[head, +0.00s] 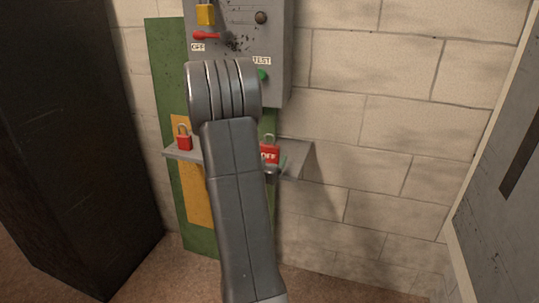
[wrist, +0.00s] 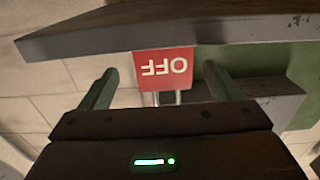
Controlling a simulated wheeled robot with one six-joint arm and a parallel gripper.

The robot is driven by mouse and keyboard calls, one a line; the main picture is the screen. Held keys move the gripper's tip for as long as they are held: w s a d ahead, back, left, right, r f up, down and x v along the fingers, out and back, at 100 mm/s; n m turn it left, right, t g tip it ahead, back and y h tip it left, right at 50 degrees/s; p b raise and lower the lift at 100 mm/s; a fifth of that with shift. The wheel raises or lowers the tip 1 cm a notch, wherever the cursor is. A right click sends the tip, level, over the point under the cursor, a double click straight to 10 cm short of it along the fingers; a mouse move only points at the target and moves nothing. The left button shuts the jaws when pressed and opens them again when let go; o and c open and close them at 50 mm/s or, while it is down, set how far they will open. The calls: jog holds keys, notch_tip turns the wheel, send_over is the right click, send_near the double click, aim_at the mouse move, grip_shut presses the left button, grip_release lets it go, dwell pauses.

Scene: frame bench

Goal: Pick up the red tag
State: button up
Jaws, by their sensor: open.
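The red tag (wrist: 165,62) carries white "OFF" lettering and has a pale wire loop. In the wrist view it appears upside down, at the edge of the grey shelf (wrist: 90,35). My gripper (wrist: 160,72) is open, with one green finger on each side of the tag and a visible gap to both. Whether the tag is deep between the fingers is hard to tell. In the head view the tag (head: 270,154) shows just right of my arm, at the shelf (head: 292,172). My arm hides most of the gripper there.
A red padlock (head: 184,140) stands on the shelf left of my arm. Above is a grey switch box (head: 282,45) with a yellow padlock (head: 205,14), a red handle (head: 205,36) and a green button (head: 263,75).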

aim_at(268, 153)
jog(key=x, duration=0.5)
jog(key=shift+w+a+r, duration=0.1)
jog(key=shift+w+r, duration=0.1)
jog(key=shift+w, duration=0.15)
jog(key=shift+c, duration=0.3)
jog(key=c, duration=1)
